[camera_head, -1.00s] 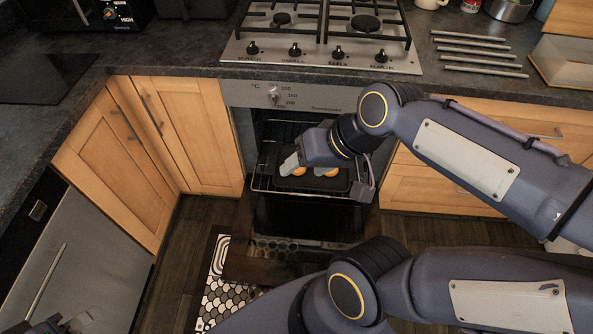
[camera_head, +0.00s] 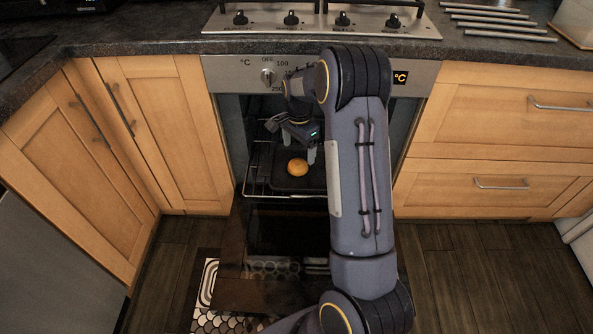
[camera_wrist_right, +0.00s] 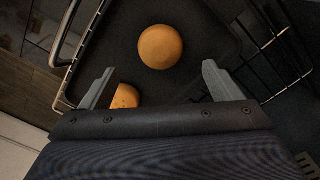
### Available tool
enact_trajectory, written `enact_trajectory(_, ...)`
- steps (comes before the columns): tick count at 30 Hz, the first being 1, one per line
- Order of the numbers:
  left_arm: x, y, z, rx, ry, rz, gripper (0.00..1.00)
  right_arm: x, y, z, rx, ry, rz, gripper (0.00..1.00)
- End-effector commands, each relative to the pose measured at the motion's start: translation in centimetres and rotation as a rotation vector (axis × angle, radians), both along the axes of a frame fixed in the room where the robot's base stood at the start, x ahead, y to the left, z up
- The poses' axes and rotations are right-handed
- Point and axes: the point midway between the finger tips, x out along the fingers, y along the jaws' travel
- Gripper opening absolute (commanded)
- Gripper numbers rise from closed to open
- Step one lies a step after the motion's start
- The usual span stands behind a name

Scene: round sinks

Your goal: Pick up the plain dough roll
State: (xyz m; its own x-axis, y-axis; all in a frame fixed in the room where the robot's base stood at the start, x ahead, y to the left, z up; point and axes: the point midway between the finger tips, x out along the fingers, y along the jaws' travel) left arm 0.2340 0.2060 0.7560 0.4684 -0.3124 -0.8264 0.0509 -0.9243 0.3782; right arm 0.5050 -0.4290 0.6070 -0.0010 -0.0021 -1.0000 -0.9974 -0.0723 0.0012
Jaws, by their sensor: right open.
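A round, smooth orange-brown dough roll (camera_head: 297,167) sits on a dark tray (camera_head: 285,183) in the open oven. It shows whole in the right wrist view (camera_wrist_right: 160,46), ahead of the fingertips. A second roll (camera_wrist_right: 125,97), with a speckled top, is partly hidden behind a finger and the gripper body; my arm hides it in the head view. My right gripper (camera_head: 291,142) is open and empty above the tray. Its two grey fingers stand wide apart in the wrist view (camera_wrist_right: 158,72). My left gripper is not in view.
The tray lies on a wire rack (camera_head: 255,193) between the oven's side walls. The lowered oven door (camera_head: 238,290) is below. Cabinets flank the oven.

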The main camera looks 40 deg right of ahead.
Motion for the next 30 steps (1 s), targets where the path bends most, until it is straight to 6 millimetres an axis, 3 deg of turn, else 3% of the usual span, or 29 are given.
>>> enact_trajectory(15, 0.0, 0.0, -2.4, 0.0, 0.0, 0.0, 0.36, 0.1, 0.2, -6.4, 0.002, -0.001, 0.003, 0.85)
enact_trajectory(22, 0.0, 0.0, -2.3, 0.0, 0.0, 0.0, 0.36, 0.1, 0.2, -6.5, 0.002, -0.003, 0.003, 0.85)
enact_trajectory(30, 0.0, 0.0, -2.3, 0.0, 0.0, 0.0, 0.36, 0.1, 0.2, -6.5, 0.002, -0.003, 0.003, 0.52)
